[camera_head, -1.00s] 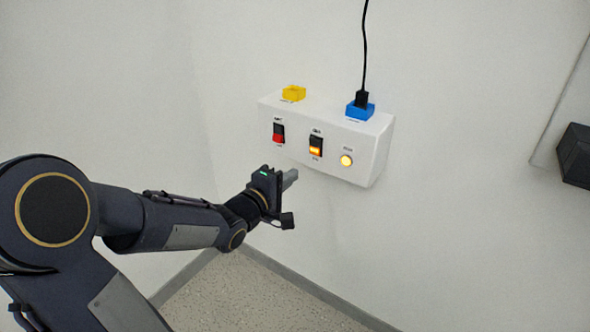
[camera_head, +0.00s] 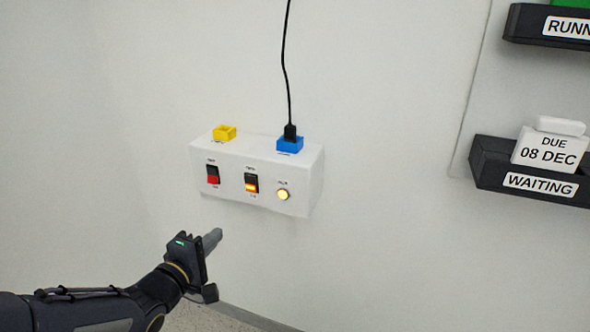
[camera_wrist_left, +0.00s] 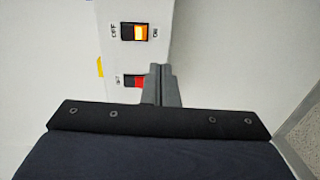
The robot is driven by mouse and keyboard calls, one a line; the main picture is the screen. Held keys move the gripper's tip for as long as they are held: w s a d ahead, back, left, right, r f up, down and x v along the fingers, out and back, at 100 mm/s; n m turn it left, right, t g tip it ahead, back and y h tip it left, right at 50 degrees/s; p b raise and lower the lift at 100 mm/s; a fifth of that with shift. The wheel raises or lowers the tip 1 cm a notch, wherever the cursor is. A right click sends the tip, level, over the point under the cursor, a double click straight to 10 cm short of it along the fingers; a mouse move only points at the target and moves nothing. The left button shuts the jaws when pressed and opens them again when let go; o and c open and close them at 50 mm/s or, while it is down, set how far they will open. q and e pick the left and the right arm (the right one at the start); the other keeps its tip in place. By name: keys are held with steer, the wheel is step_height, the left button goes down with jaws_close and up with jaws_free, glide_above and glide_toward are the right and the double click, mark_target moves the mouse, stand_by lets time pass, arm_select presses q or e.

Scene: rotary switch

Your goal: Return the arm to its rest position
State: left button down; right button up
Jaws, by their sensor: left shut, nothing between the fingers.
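My left gripper (camera_head: 212,239) is below and a little in front of the white switch box (camera_head: 234,190), apart from it. Its fingers are shut with nothing between them. In the left wrist view the shut fingers (camera_wrist_left: 160,84) overlap the edge of the red switch (camera_wrist_left: 134,81) in the picture. The box carries a red rocker switch (camera_head: 213,175) at left, a lit orange rocker switch (camera_head: 251,184) in the middle and a glowing yellow round lamp (camera_head: 283,194) at right. The left forearm comes in from the lower left. My right gripper is not in view.
A yellow socket (camera_head: 224,132) and a blue socket (camera_head: 289,145) sit on top of the box. A black cable (camera_head: 286,65) runs up from a plug in the blue one. At right, a black tray labelled WAITING (camera_head: 490,178) holds a white DUE 08 DEC block (camera_head: 549,150).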

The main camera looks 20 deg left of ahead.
arm_select(q)
steer(key=s+d+f+m+g+h, duration=0.1)
steer(key=s+d+f+m+g, duration=0.1)
steer(key=s+d+m+g, duration=0.25)
steer(key=s+d+f+m+g, duration=0.1)
steer(key=s+d+m+g, duration=0.15)
steer(key=s+m, duration=0.4)
steer(key=s+d+f+m+g+h, duration=0.1)
steer(key=s+d+f+m+g, duration=0.2)
steer(key=s, duration=0.5)
step_height(320, 180, up, 18)
steer(key=s+d+m+g+p, duration=0.1)
steer(key=p, duration=1.6)
